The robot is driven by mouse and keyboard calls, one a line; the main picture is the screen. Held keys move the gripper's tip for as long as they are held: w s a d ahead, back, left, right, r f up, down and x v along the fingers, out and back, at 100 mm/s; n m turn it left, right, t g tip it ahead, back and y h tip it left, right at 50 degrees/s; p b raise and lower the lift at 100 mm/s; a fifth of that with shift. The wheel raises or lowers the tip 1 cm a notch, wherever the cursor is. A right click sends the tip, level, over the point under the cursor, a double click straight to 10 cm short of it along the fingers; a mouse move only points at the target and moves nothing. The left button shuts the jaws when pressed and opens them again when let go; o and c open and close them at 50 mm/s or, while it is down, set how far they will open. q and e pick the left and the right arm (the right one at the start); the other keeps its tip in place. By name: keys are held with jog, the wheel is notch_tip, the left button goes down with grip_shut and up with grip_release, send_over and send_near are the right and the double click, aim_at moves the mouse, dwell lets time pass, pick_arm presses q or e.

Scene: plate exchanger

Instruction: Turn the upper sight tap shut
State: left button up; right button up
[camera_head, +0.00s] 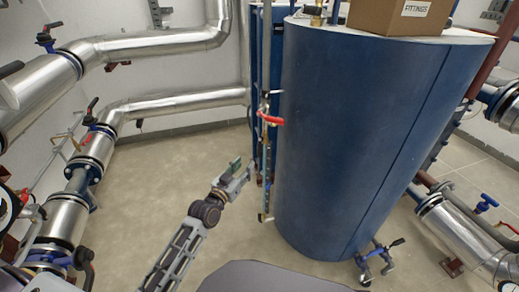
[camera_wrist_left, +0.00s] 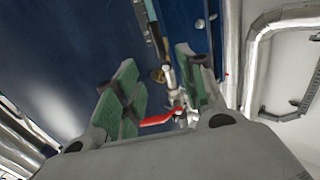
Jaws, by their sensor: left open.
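The upper sight tap (camera_head: 265,107) is on the slim sight gauge at the left side of the blue tank. Its red lever (camera_head: 271,119) sticks out to the right across the tank's edge in the head view. In the left wrist view the red lever (camera_wrist_left: 158,118) and the metal tap body (camera_wrist_left: 172,84) show in the gap between my fingers. My left gripper (camera_head: 243,167), with green finger pads, is open and empty, below and left of the lever in the head view. It also shows in the left wrist view (camera_wrist_left: 157,60). No contact with the lever is clear. My right gripper is out of view.
The blue tank (camera_head: 345,140) stands close to the right of the gauge, with a cardboard box (camera_head: 400,17) on top. The sight gauge (camera_head: 266,165) runs down beside it. Silver pipes (camera_head: 150,45) line the left wall. The floor (camera_head: 150,185) left of the tank is clear.

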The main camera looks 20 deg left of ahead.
pick_arm(q)
jog(key=b, duration=0.1)
send_near(259, 149)
jog(key=shift+w, duration=1.05)
jog(key=w, duration=0.1)
jog(key=w+b, duration=0.1)
jog(key=w, duration=0.1)
jog(key=shift+w+d+f, duration=0.1)
jog(key=shift+d, duration=0.3)
jog(key=shift+w+d, duration=0.1)
jog(key=shift+w, duration=0.55)
jog(key=shift+w+d+b, duration=0.2)
jog(key=shift+w+b, duration=0.35)
jog(key=shift+w, duration=0.4)
jog(key=shift+w+d, duration=0.15)
jog(key=shift+w, duration=0.6)
jog(key=shift+w+b, duration=0.3)
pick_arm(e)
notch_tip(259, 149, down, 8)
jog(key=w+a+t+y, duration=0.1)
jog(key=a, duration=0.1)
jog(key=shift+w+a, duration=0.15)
pick_arm(q)
grip_shut()
